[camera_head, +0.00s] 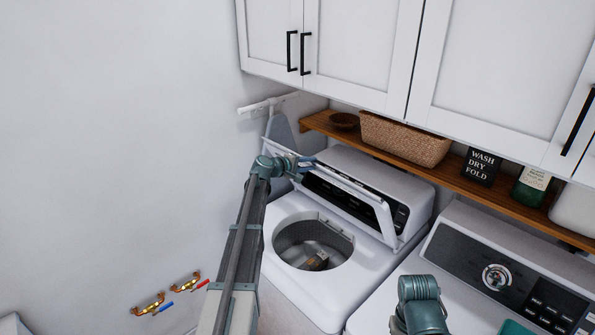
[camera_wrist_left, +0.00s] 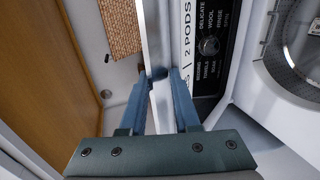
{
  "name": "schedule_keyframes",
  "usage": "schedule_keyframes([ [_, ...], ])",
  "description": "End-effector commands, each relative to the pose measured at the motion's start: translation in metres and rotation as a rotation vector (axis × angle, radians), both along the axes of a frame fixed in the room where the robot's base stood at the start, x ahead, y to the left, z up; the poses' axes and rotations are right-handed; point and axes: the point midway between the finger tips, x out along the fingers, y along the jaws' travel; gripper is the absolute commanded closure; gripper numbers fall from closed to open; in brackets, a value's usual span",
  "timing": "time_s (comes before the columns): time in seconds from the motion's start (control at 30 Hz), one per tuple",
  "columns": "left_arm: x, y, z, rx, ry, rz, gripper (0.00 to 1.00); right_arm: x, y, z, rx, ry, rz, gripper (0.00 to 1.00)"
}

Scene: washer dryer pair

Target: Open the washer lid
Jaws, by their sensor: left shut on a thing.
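The washer lid (camera_head: 383,213) is raised and tilted back, standing steeply above the white washer (camera_head: 345,268). The drum opening (camera_head: 314,243) is uncovered, with a brownish item (camera_head: 315,262) inside. My left gripper (camera_head: 303,162) is at the lid's upper left part. In the left wrist view my left gripper (camera_wrist_left: 160,78) has its two blue fingers on either side of the pale lid edge (camera_wrist_left: 156,35), shut on it. A teal part of my right arm shows at the bottom of the head view; its jaws are not seen.
The washer's control panel (camera_head: 408,217) is behind the lid. A wooden shelf (camera_head: 390,164) above holds a woven basket (camera_head: 405,139) and a bowl (camera_head: 343,121). White cabinets (camera_head: 360,45) hang overhead. The dryer (camera_head: 470,290) stands at right; brass taps (camera_head: 148,304) are on the left wall.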

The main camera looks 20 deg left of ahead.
Motion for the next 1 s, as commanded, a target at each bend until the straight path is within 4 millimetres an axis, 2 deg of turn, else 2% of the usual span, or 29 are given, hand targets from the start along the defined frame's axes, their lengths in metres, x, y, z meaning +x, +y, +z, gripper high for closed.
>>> schedule_keyframes([
  [0.03, 0.018, -0.005, 0.016, -0.003, -0.002, -0.002, 1.00, 0.000, 0.000, 0.016, 0.000, 0.001, 0.000, 1.00],
  [0.1, 0.033, -0.011, 0.024, -0.001, -0.003, 0.000, 1.00, 0.000, 0.000, 0.024, 0.000, 0.001, -0.001, 1.00],
  [0.3, 0.072, -0.027, 0.040, -0.003, -0.002, 0.001, 1.00, 0.000, 0.000, 0.040, 0.000, 0.002, -0.006, 1.00],
  [0.4, 0.085, -0.033, 0.045, -0.002, -0.003, 0.001, 1.00, 0.000, 0.000, 0.044, 0.000, 0.001, -0.009, 1.00],
  [0.63, 0.101, -0.041, 0.049, -0.002, -0.002, 0.003, 1.00, 0.000, 0.000, 0.049, 0.001, 0.001, -0.014, 1.00],
  [1.0, 0.103, -0.042, 0.050, -0.002, -0.002, 0.003, 1.00, 0.000, 0.000, 0.049, 0.001, 0.001, -0.015, 1.00],
])
